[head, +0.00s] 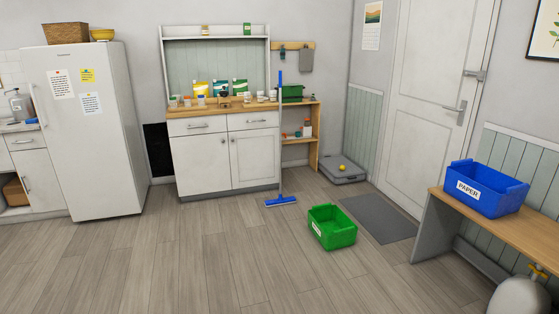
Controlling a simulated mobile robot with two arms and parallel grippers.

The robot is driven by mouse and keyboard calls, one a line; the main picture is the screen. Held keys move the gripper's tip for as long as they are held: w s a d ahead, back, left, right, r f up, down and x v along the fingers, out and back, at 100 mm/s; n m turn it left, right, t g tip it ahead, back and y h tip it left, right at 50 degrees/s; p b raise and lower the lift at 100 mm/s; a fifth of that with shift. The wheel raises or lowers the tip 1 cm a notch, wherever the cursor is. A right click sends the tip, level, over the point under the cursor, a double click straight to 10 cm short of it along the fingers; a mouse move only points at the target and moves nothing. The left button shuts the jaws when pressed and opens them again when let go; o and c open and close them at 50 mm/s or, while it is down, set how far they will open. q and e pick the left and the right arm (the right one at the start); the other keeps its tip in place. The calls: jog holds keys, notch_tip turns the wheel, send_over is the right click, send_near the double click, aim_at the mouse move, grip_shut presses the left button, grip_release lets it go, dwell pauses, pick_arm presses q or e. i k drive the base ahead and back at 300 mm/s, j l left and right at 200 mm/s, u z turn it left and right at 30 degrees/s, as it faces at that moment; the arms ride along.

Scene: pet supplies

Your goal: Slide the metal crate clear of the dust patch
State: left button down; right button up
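I cannot make out a metal crate or a dust patch for sure in the head view. A low, flat grey object (342,173) lies on the floor in the back right corner, left of the door, with a small yellow ball on it. I cannot tell if it is a crate or a pet bed. Neither of my grippers is in view.
A green bin (332,229) stands on the floor beside a grey mat (379,218). A blue floor squeegee or mop (281,201) stands before the white cabinet (227,155). A blue paper bin (486,190) sits on the wooden bench (538,232). The front left floor is clear.

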aim_at(334, 229)
jog(key=i+j, duration=0.15)
jog(key=i, duration=0.75)
jog(key=i+j+u, duration=0.1)
jog(key=i, duration=0.8)
